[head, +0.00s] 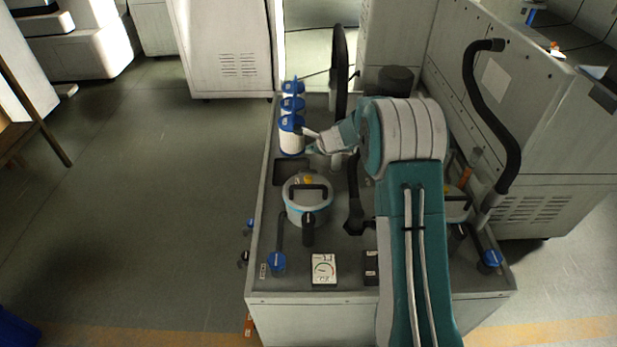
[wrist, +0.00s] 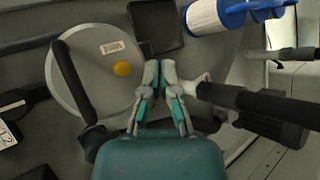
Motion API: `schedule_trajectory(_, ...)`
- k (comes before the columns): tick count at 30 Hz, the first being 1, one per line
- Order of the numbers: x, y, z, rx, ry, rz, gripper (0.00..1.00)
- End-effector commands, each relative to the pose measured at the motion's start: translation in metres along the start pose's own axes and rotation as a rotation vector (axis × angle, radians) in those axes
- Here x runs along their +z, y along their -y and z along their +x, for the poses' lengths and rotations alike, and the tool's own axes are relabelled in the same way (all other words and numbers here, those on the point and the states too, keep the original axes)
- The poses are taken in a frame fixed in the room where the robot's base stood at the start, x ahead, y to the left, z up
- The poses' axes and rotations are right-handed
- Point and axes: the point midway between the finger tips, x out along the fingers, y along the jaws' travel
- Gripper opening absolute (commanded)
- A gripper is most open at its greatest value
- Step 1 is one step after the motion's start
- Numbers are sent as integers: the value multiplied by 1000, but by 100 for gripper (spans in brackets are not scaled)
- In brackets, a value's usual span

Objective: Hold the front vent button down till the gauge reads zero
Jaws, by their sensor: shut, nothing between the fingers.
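A round yellow button (head: 308,180) sits on the lid of a pale grey pot-like vessel (head: 296,208) with a dark handle. The yellow button (wrist: 122,68) also shows in the wrist view, near a small label on the lid (wrist: 70,62). I cannot tell whether it is the front vent button. A white square gauge (head: 324,268) lies in front of the vessel; its reading is too small to tell. My gripper (head: 311,148) is shut and empty behind the vessel. In the wrist view its fingertips (wrist: 160,68) are beside the lid's edge, apart from the button.
A dark square tray (head: 291,171) lies between. A black hose (head: 339,70) rises behind. Blue valve knobs (head: 277,262) (head: 490,258) stand at the front. My arm partly hides a second vessel (head: 457,210) at right.

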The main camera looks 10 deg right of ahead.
Motion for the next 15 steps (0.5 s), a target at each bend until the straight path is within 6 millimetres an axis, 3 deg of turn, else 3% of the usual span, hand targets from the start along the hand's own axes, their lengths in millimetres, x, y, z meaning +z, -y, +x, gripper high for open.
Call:
schedule_trajectory(7, -3, -6, 7, 3, -1, -1, 0)
schedule_trajectory(15, -20, -23, 30, 4, -1, -1, 0)
